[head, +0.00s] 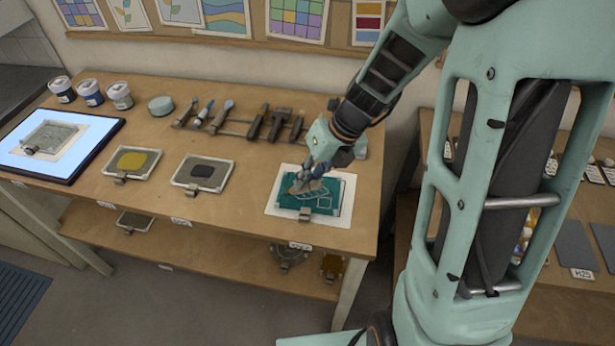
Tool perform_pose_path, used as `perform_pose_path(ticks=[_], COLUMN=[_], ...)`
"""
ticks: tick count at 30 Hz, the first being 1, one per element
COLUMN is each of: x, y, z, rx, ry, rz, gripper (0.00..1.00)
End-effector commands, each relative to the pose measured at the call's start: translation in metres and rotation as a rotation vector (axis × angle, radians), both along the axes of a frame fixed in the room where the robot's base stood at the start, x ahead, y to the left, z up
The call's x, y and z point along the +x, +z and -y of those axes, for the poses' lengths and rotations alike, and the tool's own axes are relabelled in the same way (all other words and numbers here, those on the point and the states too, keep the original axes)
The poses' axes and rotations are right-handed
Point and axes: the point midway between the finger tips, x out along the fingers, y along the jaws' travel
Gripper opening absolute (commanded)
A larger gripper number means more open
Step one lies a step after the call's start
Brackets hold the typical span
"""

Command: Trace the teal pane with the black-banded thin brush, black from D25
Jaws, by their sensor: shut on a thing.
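The teal pane (332,207) lies on a white sheet at the right front of the wooden bench, with pale outline shapes on it and a small metal clip at its front edge. My gripper (308,180) is low over the pane's left and middle part, shut on a slim thing that I take to be the brush. Its band and tip are too small and covered to make out. I cannot tell whether the tip touches the glass. A framed plate with a black patch (204,172) lies left of the pane; I cannot read D25 on its label.
A plate with a yellow patch (133,161) and a lit light panel (93,138) lie further left. My arm hides part of the right-hand bench.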

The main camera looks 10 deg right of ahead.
Motion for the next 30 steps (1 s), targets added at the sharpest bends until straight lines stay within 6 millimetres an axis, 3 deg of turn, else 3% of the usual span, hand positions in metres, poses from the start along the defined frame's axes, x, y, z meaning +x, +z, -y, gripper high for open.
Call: perform_pose_path(ticks=[30], x=[0.017], y=[0.001], z=[0.025], rx=[0.0], ry=[-0.002], rz=[-0.001], gripper=[0.0])
